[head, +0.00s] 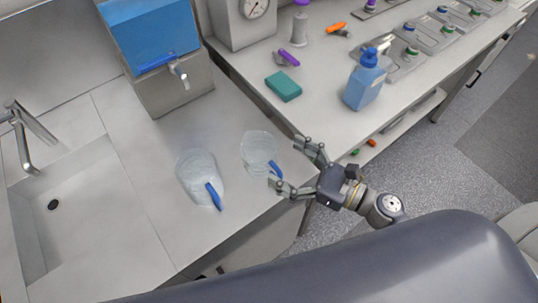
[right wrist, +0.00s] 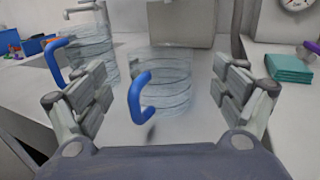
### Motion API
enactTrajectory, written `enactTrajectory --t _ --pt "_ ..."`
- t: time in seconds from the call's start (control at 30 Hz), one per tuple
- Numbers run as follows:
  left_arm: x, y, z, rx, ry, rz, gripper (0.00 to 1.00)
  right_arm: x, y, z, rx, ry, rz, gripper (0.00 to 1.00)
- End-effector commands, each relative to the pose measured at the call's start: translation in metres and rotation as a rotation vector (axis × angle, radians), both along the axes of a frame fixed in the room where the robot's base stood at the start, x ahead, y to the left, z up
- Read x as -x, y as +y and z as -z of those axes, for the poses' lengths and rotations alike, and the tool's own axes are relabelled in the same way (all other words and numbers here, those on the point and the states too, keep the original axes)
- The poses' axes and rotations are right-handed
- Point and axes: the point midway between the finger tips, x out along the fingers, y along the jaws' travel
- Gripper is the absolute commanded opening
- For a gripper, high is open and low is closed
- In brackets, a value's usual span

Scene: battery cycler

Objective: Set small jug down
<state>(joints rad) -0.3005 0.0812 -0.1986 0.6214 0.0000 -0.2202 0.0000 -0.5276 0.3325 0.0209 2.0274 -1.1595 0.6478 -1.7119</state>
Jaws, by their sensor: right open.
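The small jug (head: 259,151) is clear with a blue handle and stands upright on the worktop near its front edge. My right gripper (head: 290,164) is open, with its fingers pointing at the handle side of the jug. In the right wrist view the small jug (right wrist: 162,82) stands between and beyond the two open fingers (right wrist: 160,100), with its handle facing me. I see no finger pressing on it. A larger clear jug (head: 198,176) with a blue handle stands to the left; it also shows in the right wrist view (right wrist: 88,50). My left gripper is not in view.
A sink (head: 75,215) is at the left. A blue-topped dispenser (head: 158,50) with a tap stands behind the jugs. On the right bench are a teal box (head: 283,86) and a blue bottle (head: 364,82).

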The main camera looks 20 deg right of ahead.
Motion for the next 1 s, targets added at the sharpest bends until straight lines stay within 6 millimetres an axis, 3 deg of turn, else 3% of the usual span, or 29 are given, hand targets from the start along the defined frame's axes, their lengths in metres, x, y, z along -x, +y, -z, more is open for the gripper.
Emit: enactTrajectory --t 0.1,0.33,1.0 --pt "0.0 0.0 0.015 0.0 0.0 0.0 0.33 0.018 -0.016 0.005 0.002 0.002 -0.001 0.89" --pt "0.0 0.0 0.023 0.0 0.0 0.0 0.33 0.036 -0.034 0.001 0.001 0.001 0.0 0.89" --pt "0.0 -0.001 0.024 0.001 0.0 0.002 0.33 0.038 -0.037 -0.001 -0.001 -0.001 -0.001 0.89"
